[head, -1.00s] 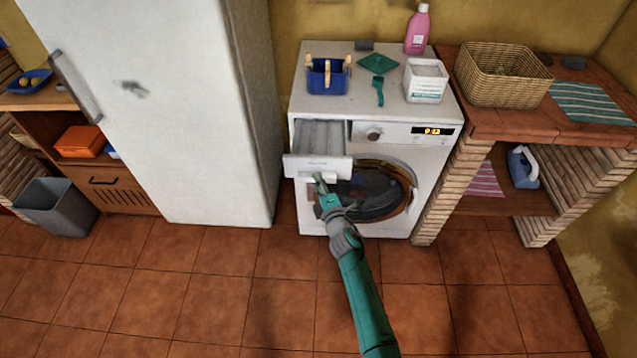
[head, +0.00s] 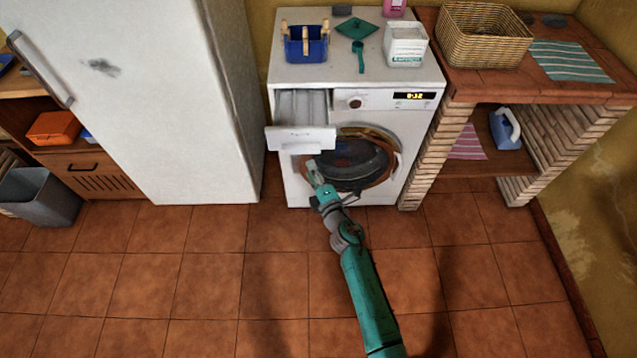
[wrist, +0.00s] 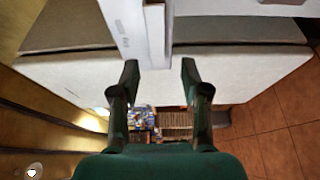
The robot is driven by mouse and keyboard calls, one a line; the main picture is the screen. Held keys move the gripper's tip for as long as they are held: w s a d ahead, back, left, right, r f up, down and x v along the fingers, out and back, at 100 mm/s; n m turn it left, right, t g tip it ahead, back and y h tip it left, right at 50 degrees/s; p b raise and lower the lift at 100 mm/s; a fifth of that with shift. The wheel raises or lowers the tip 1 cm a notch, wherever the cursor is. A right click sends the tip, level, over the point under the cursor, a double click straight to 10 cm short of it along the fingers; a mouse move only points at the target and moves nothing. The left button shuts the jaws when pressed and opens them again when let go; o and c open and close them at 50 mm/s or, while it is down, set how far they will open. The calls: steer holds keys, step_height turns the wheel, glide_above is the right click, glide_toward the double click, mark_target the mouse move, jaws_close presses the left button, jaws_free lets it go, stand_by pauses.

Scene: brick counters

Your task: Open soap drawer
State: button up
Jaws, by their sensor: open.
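The soap drawer (head: 301,139) at the upper left of the white washing machine (head: 350,99) is pulled out, and its open compartments show behind its white front. My gripper (head: 312,171) is below and slightly right of the drawer front, in front of the round door (head: 357,163), and looks apart from the drawer. In the wrist view my gripper (wrist: 160,76) has its two dark fingers spread with nothing between them. A white edge that looks like the drawer front (wrist: 133,28) lies beyond the fingertips.
The fridge (head: 135,95) is to the left. A brick counter with a wicker basket (head: 484,35) is to the right. The tiled floor in front is clear.

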steer(key=v, duration=0.4)
steer(key=shift+s+d, duration=0.1)
steer(key=shift+s, duration=0.15)
stand_by(0.3)
steer(key=s+d+f+m+h, duration=0.1)
steer(key=s+d+m, duration=0.4)
steer(key=s, duration=0.7)
steer(key=s+d+f+m+h, duration=0.15)
steer(key=s+d+m, duration=0.3)
steer(key=s, duration=0.85)
steer(key=s+d+r+m+g+h, duration=0.1)
steer(key=s+r+m, duration=0.5)
steer(key=s, duration=0.6)
steer(key=s+d+r+m+h, duration=0.3)
steer(key=s+d+r+m, duration=0.3)
steer(key=s+r, duration=0.4)
steer(key=shift+s+m+g, duration=0.4)
steer(key=shift+s+m, duration=0.05)
steer(key=shift+s, duration=0.55)
